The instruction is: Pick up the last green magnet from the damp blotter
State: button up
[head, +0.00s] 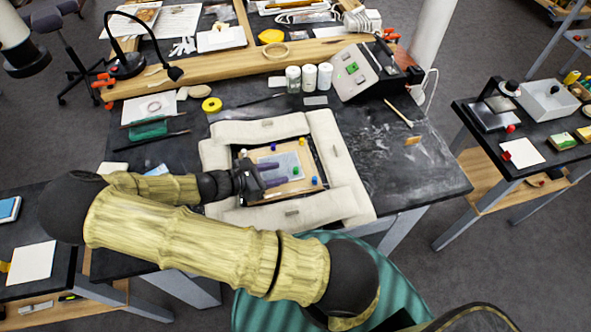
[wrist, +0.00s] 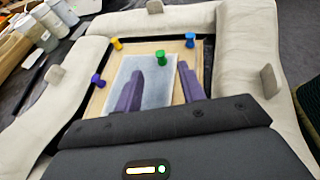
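The green magnet (head: 295,170) stands on the pale grey blotter (head: 287,160), near its far edge in the wrist view, where the magnet (wrist: 160,58) and the blotter (wrist: 148,92) show clearly. My gripper (head: 279,174) reaches in from the left, low over the blotter. In the wrist view my gripper (wrist: 159,68) is open, with its two purple fingers apart and nothing between them. The green magnet appears ahead of the gap between the fingertips. I cannot tell how high the fingers are above the sheet.
A yellow magnet (wrist: 117,44), a purple-blue magnet (wrist: 98,80) and a blue magnet (wrist: 190,40) stand around the blotter on the tan board (wrist: 205,52). Padded cream bolsters (head: 337,150) frame the board, with small upright tabs. White jars (head: 309,77) stand behind.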

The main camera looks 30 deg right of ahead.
aim_at(290, 176)
jog(key=shift+p+x, duration=0.7)
jog(key=shift+x, duration=1.9)
jog(key=shift+s, duration=0.1)
grip_shut()
